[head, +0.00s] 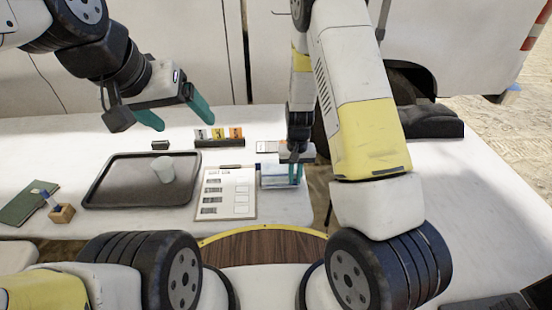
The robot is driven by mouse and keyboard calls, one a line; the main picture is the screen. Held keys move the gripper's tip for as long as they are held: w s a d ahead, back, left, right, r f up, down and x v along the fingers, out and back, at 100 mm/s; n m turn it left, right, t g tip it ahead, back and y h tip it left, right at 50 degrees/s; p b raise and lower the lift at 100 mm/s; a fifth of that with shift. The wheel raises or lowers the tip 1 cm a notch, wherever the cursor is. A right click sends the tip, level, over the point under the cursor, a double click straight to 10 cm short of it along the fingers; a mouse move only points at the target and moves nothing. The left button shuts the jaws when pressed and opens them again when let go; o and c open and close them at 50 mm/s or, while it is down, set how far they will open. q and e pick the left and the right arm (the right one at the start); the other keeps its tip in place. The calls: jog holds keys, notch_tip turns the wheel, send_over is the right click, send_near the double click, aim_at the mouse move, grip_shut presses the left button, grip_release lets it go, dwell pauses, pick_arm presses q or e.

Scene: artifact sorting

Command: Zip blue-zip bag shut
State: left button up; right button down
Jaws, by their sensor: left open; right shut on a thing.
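A small pale, see-through bag with blue along its top (268,173) sits at the table's front edge, right of the clipboard; it looks like the blue-zip bag. My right gripper (294,174) points down at the bag's right part and is shut on it, as far as I can tell. The gripper hides part of the bag, and I cannot tell whether the zip is closed. My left gripper (177,116) is open and empty, raised above the back of the dark tray, with its teal fingers apart.
The dark tray (110,203) holds a white cup (163,169). A clipboard with a sheet (226,194) lies between tray and bag. Numbered cards (219,134) stand behind. A green book (28,203) and a wooden block (62,213) are at left. The table's right side is mostly clear.

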jog(key=shift+d, duration=0.3)
jog(key=c, duration=1.4)
grip_release()
jog(key=shift+c, duration=0.2)
jog(key=shift+r, duration=3.9)
